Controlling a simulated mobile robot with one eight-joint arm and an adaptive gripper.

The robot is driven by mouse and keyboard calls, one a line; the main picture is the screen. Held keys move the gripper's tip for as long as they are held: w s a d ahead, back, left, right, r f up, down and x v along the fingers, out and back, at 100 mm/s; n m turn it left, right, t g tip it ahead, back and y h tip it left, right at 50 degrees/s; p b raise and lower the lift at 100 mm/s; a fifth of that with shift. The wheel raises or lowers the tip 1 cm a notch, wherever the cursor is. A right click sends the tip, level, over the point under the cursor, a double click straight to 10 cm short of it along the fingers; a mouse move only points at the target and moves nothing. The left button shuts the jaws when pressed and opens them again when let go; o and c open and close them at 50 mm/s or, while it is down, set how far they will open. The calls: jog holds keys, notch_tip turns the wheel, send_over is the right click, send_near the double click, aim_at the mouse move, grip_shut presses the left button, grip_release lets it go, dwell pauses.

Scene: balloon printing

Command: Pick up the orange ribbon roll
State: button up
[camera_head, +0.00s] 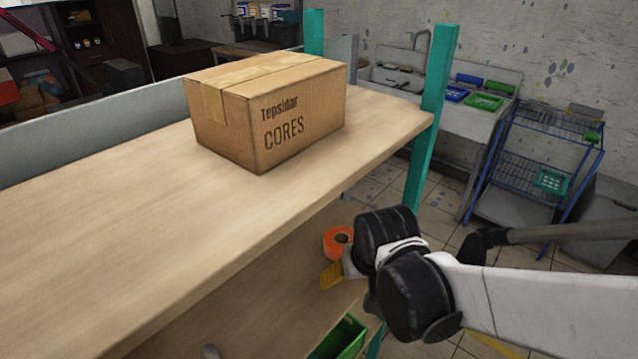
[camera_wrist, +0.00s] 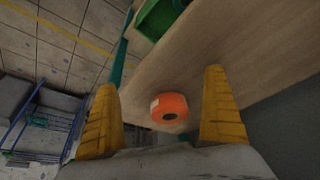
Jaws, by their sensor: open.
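The orange ribbon roll (camera_head: 338,241) lies on a lower wooden shelf (camera_head: 283,262), beneath the edge of the upper shelf in the head view. In the wrist view the orange ribbon roll (camera_wrist: 169,108) shows between my two yellow fingers, nearer the right one, with a pale label on its side. My gripper (camera_wrist: 163,105) is open and empty, with a gap on both sides of the roll. In the head view one yellow fingertip of my gripper (camera_head: 331,276) shows just below the roll; the rest is hidden behind my dark wrist.
A cardboard box (camera_head: 290,115) marked CORES stands on the upper shelf (camera_head: 120,215). A teal post (camera_head: 432,115) rises at the shelf corner. A green bin (camera_head: 343,340) sits lower down. A blue wire rack (camera_head: 540,150) stands to the right.

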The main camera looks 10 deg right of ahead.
aim_at(341, 239)
jog(key=w, duration=0.2)
jog(key=w+b, duration=0.1)
jog(key=w, duration=0.2)
jog(key=w+b, duration=0.1)
jog(key=w, duration=0.2)
jog(key=shift+d+f, duration=0.15)
jog(key=shift+d, duration=0.1)
jog(key=shift+w, duration=0.55)
jog(key=w, duration=0.2)
jog(key=w+b, duration=0.1)
jog(key=shift+w+d+f, duration=0.2)
jog(key=shift+w, duration=0.2)
jog(key=shift+w+f+b, duration=0.25)
jog(key=shift+f+b, duration=0.2)
jog(key=shift+f, duration=0.25)
jog(key=shift+w+f, duration=0.15)
jog(key=shift+f, duration=0.2)
jog(key=c, duration=1.3)
